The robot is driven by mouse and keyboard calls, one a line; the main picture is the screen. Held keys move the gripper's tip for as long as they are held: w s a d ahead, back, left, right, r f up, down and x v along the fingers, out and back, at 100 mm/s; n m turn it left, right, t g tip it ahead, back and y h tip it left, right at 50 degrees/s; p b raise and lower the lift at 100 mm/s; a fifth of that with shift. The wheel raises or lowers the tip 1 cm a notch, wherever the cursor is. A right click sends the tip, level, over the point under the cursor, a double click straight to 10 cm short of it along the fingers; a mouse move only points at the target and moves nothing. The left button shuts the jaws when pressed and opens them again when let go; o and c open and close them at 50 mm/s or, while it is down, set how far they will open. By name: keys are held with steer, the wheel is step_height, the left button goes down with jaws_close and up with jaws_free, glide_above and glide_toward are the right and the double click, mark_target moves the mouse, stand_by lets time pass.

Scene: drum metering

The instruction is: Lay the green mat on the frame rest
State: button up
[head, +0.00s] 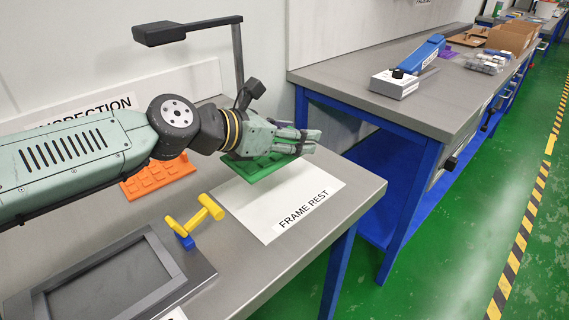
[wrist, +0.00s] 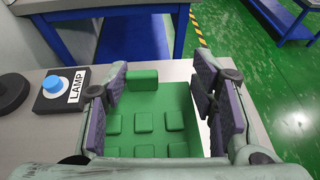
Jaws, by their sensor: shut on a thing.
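The green mat (head: 255,168) with raised square pads is at the far left part of the white frame rest sheet (head: 268,216), labelled FRAME REST. My gripper (head: 308,143) is over the mat and shut on it. In the wrist view the mat (wrist: 150,150) lies between the two fingers (wrist: 165,92), with one raised block (wrist: 142,80) at its far edge between the fingertips. I cannot tell whether the mat touches the sheet or hangs just above it. Part of the mat is hidden under my gripper.
An orange padded mat (head: 158,178), a yellow-handled tool (head: 207,212) and a grey frame tray (head: 110,280) are on the same table. A lamp post (head: 238,60) rises behind my gripper. A lamp button (wrist: 54,84) is at left in the wrist view. The front of the sheet is bare.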

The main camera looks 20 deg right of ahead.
mark_target(244, 165)
steer(key=shift+f, duration=3.2)
steer(key=o, duration=1.2)
steer(key=shift+r, duration=0.1)
steer(key=shift+r+p, duration=0.15)
steer(key=shift+p, duration=0.15)
steer(key=shift+a, duration=0.35)
steer(key=b+v, duration=0.2)
steer(key=v, duration=0.9)
steer(key=shift+s+a+r, duration=0.1)
